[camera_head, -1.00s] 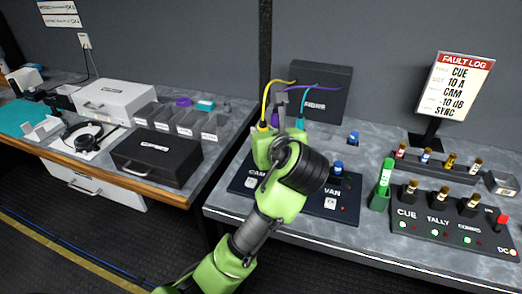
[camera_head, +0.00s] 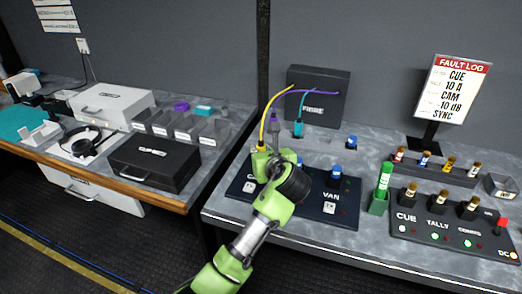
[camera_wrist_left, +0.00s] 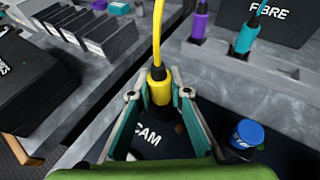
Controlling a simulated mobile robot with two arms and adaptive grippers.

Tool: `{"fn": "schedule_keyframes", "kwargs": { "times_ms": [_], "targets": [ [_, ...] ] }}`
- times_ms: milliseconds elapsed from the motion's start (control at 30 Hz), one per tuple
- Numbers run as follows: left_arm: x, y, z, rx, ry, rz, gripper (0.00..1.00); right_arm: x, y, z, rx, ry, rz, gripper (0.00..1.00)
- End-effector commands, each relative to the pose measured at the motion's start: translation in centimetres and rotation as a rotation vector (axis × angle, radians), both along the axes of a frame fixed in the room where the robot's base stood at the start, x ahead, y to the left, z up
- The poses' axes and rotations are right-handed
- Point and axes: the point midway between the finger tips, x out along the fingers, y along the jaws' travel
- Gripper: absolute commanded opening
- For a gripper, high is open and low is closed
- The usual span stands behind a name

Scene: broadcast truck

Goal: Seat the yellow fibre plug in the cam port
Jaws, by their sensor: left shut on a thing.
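The yellow fibre plug (camera_head: 261,147) is upright between the fingers of my left gripper (camera_head: 262,160), with its yellow cable arching back to the black FIBRE box (camera_head: 318,95). In the left wrist view the plug (camera_wrist_left: 159,86) stands between the two fingertips of the gripper (camera_wrist_left: 160,98), over the dark CAM panel (camera_wrist_left: 150,148). The CAM panel (camera_head: 238,188) lies below the gripper in the head view. The cam port is hidden behind the plug and fingers, so I cannot tell whether the plug is in it. My right gripper is not in view.
A teal plug (camera_head: 298,128) and a purple plug (camera_wrist_left: 199,22) stand near the FIBRE box. A blue cap (camera_wrist_left: 247,133) is close right of the fingers. The VAN panel (camera_head: 345,212) is to the right. A gap separates this bench from the left one.

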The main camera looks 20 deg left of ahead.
Motion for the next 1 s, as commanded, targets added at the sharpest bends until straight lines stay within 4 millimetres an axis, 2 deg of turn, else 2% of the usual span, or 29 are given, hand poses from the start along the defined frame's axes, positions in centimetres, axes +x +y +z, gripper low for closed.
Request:
{"fn": "schedule_keyframes", "kwargs": {
  "times_ms": [200, 233, 300, 700, 867, 1000],
  "targets": [
    [0.0, 0.0, -0.1, 0.001, 0.000, 0.000, 0.00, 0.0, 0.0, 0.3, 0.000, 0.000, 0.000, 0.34],
    [0.0, 0.0, -0.2, 0.001, 0.000, 0.000, 0.20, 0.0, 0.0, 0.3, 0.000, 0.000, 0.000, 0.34],
    [0.0, 0.0, -0.2, 0.001, -0.001, 0.000, 0.34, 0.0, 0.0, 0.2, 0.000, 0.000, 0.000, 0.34],
    [0.0, 0.0, 0.0, -0.001, -0.002, 0.000, 0.34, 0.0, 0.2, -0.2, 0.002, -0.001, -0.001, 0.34],
    [-1.8, -1.2, 1.0, -0.001, -0.003, -0.002, 0.34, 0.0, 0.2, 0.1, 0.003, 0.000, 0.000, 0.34],
    [-4.2, -2.8, 2.2, -0.001, -0.003, -0.003, 0.34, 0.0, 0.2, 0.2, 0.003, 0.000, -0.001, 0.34]
  ]
}}
